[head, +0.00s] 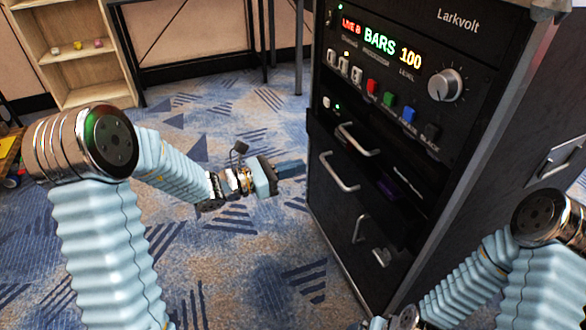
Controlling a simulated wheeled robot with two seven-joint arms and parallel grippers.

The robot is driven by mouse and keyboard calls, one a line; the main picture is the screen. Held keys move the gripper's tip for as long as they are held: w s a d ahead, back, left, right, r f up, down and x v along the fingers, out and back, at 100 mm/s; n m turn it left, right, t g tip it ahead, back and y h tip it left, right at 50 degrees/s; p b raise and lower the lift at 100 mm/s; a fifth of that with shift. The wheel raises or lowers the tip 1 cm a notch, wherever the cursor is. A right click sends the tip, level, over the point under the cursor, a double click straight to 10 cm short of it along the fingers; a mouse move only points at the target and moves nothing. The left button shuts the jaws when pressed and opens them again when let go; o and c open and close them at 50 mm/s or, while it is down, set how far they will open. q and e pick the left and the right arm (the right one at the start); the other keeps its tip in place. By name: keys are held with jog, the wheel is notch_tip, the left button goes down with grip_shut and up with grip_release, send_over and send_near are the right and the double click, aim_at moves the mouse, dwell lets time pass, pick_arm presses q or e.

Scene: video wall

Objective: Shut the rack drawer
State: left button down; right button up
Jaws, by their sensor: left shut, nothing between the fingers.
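The rack drawer (325,190) stands out from the front of the black rack cabinet (345,245), with a silver bar handle (340,172) on its face. Its open top shows a dark inside with a small purple item (400,186). My left gripper (291,169) is shut and empty. It points right, just left of the drawer front in the picture; I cannot tell whether it touches. My right gripper is mostly cut off by the bottom edge, and its fingers are hidden.
Above the drawer is a control panel with a lit display (380,40), coloured buttons and a knob (445,85). Another silver handle (359,228) sits lower on the cabinet. A wooden shelf (72,50) stands at the back left. The patterned carpet (240,260) left of the cabinet is clear.

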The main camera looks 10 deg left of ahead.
aim_at(344, 153)
pick_arm(q)
jog(key=x, duration=1)
jog(key=shift+w+d+p, duration=0.1)
jog(key=shift+d+p, duration=0.1)
jog(key=shift+p, duration=0.15)
